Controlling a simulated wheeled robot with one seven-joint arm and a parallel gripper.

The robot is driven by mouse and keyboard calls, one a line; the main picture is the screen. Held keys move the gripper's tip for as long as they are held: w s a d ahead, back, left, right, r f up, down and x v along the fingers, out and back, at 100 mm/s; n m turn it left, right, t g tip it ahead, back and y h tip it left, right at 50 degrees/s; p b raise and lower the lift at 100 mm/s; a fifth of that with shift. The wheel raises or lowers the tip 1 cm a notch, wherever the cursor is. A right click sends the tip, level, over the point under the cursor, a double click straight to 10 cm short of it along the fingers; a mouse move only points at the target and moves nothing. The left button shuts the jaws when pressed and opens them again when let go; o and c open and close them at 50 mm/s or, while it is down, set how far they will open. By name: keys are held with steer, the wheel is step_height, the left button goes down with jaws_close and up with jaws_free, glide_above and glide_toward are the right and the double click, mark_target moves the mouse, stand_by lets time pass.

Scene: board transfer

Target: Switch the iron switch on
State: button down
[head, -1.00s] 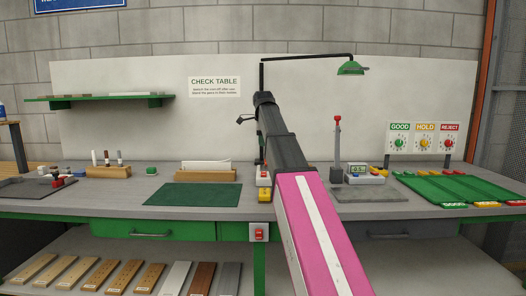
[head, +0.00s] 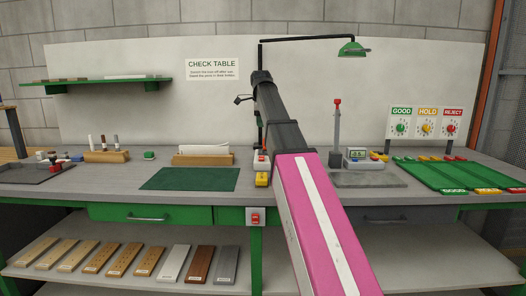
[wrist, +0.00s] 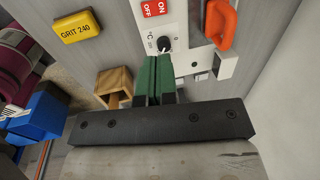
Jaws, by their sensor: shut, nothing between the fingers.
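The iron's white control unit (wrist: 180,25) shows in the wrist view, with a red rocker switch (wrist: 154,8) marked ON and OFF and a black knob (wrist: 163,43) below it in the picture. I cannot tell which way the rocker is set. My gripper (wrist: 157,62) has green fingers, closed together and empty. Its tips are close to the knob in the picture, and the rocker is beyond them; I cannot tell if they touch the unit. In the head view the white unit (head: 261,158) stands on the bench, partly hidden by my arm.
An orange-red handle (wrist: 220,24) is beside the unit. A yellow GRIT 240 block (wrist: 78,26) and a wooden block (wrist: 115,84) lie near. Another red switch (head: 255,217) is on the bench's front. A green mat (head: 189,179) lies bare to the left.

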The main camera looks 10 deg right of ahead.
mark_target(261, 158)
steer(key=f, duration=0.4)
steer(key=w+f, duration=0.1)
steer(key=f, duration=0.7)
steer(key=shift+w+d+f, duration=0.15)
steer(key=shift+w+d, duration=0.05)
steer(key=shift+w, duration=0.2)
steer(key=shift+w+f, duration=0.15)
steer(key=shift+f, duration=0.65)
steer(key=shift+w+f, duration=0.2)
steer(key=shift+f, duration=0.15)
steer(key=shift+s, duration=0.25)
steer(key=shift+s+a+f, duration=0.1)
steer(key=shift+s+a, duration=0.05)
steer(key=shift+s, duration=0.7)
